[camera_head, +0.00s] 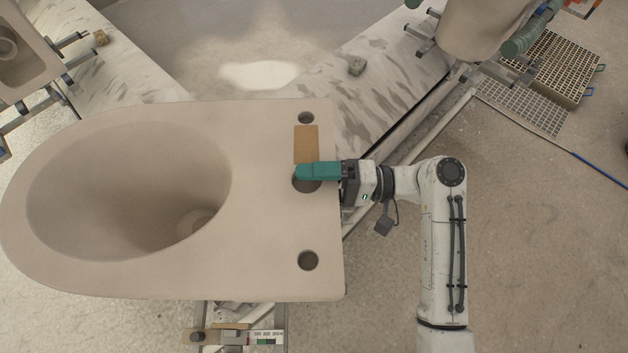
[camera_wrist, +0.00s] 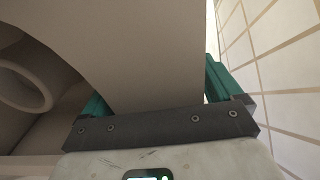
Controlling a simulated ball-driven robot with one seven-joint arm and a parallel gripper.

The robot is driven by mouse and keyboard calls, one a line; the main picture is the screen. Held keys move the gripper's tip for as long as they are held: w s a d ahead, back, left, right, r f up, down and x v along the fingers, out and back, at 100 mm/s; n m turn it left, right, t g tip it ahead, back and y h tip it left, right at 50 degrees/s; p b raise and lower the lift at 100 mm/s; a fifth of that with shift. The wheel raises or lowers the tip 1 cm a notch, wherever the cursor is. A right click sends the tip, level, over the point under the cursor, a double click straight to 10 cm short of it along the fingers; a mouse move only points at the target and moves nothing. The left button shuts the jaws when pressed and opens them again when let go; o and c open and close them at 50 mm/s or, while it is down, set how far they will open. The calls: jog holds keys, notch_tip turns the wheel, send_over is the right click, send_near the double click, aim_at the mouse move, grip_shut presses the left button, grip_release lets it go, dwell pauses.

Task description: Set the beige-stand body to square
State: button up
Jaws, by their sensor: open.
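A large beige toilet-shaped body (camera_head: 270,230) fills the left and middle of the head view, its wide bowl opening to the left and its flat end to the right. My gripper (camera_head: 305,171) is at the flat end, with its teal finger over the middle hole. In the wrist view my gripper (camera_wrist: 160,95) is open, one teal finger on each side of a beige wall of the body (camera_wrist: 140,50). I cannot tell whether the fingers touch it. Part of a metal stand (camera_head: 240,320) with a small scale shows below the body.
A brown rectangular patch (camera_head: 306,144) lies on the body beside my gripper. Another body (camera_head: 478,28) stands at the upper right, near a grating (camera_head: 550,75). A third body (camera_head: 22,60) is at the upper left. The floor at the right (camera_head: 550,230) is mostly clear.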

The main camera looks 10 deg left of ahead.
jog(key=w+d+b, duration=0.1)
jog(key=d+b, duration=0.1)
jog(key=d, duration=0.8)
jog(key=shift+w+d, duration=0.15)
jog(key=shift+d, duration=0.2)
